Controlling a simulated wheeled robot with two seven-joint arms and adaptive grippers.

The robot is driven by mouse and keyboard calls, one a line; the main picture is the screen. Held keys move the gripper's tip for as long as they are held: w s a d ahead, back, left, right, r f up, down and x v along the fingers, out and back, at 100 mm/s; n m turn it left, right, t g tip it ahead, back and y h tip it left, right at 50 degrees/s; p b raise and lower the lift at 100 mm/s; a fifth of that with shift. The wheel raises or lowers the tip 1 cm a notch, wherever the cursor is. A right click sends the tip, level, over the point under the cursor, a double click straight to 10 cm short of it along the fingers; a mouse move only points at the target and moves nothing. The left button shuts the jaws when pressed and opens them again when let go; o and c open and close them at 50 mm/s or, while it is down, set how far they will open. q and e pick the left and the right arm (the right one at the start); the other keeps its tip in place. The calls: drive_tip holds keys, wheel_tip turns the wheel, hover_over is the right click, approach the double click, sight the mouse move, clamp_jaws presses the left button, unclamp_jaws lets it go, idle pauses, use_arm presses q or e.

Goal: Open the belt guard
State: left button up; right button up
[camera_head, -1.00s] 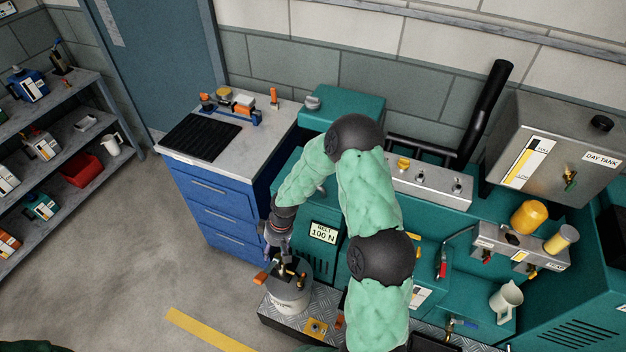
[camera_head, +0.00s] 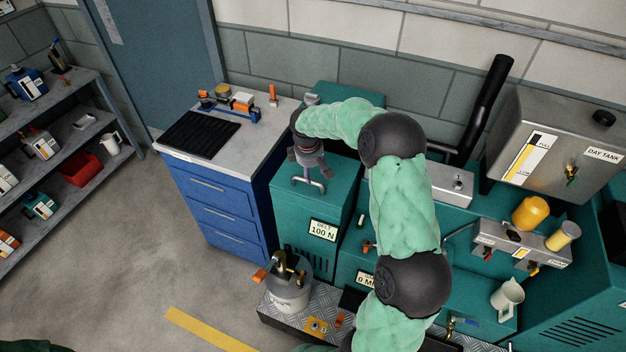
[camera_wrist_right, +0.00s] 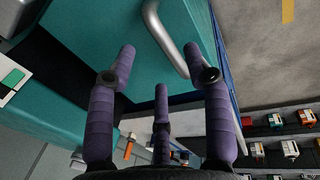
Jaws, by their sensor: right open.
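The belt guard (camera_head: 325,205) is a teal box with a "BELT 100 N" label on its front, right of the blue drawer cabinet; it looks closed. A pale metal bar handle (camera_head: 311,184) is on its top. My right gripper (camera_head: 306,170) points down just above the handle, open and empty. In the right wrist view the purple fingers (camera_wrist_right: 160,62) are spread, and the handle (camera_wrist_right: 165,38) lies beyond and between the tips. I cannot tell whether a finger touches it. The guard's teal surface (camera_wrist_right: 100,70) fills the area behind. My left gripper is not in view.
A grey can (camera_head: 288,293) with a spout stands on the metal tread plate below the guard. The blue cabinet's worktop (camera_head: 255,140) holds a black mat and small parts. A day tank (camera_head: 550,140) and a white jug (camera_head: 507,298) are at the right.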

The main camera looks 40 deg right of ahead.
sight(313, 181)
drive_tip(key=f, duration=0.4)
drive_tip(key=shift+w+d+f+b, duration=0.25)
drive_tip(key=shift+d+f+b, duration=0.15)
clamp_jaws()
